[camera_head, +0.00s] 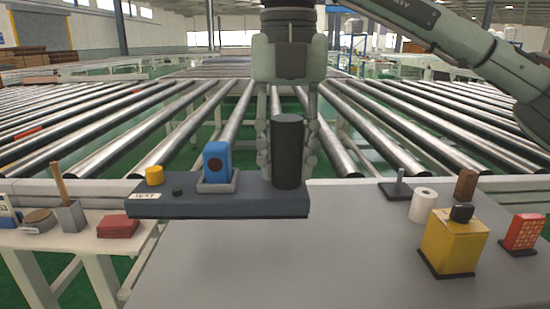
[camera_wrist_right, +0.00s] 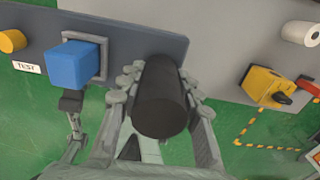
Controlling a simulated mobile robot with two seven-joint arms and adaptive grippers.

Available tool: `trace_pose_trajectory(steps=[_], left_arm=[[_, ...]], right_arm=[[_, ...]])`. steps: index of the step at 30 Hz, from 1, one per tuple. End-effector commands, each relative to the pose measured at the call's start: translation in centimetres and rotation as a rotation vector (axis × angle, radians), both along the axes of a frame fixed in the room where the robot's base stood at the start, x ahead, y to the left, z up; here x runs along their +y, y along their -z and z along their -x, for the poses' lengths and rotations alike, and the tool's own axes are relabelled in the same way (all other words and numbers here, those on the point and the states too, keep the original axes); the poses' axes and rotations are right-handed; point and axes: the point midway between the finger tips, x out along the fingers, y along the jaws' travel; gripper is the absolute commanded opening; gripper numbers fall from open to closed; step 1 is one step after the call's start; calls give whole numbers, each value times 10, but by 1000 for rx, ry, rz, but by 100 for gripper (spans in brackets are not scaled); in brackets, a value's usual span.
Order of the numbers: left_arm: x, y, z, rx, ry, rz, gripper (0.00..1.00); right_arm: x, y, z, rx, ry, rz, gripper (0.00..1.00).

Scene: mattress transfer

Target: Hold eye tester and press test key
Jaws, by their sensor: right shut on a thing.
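The eye tester is a dark grey slab (camera_head: 225,203) with a blue block bearing a dark round spot (camera_head: 215,161) in a grey holder and a black upright cylinder (camera_head: 287,150) at its right end. A yellow round key (camera_head: 154,175) sits at its left end behind a "TEST" label (camera_head: 145,196); the key also shows in the wrist view (camera_wrist_right: 12,41). My right gripper (camera_head: 287,145) comes down from above, its fingers shut around the black cylinder (camera_wrist_right: 160,98). Whether the slab touches the table cannot be told.
The slab extends past the left edge of the grey table (camera_head: 350,260). A yellow box (camera_head: 453,243), white roll (camera_head: 423,205) and red device (camera_head: 523,233) stand at right. A side table at left holds a red block (camera_head: 118,226) and grey cup (camera_head: 69,216). Rollers (camera_head: 100,130) lie behind.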

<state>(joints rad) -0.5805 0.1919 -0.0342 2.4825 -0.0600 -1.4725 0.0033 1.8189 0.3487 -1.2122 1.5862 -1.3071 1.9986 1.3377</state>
Motion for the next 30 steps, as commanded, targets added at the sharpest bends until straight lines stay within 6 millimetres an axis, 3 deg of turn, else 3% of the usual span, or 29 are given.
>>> trace_pose_trajectory(steps=[30], left_arm=[[0,-5,0,0,0,0,47]], right_arm=[[-54,-2,-21,-2,2,-3,0]])
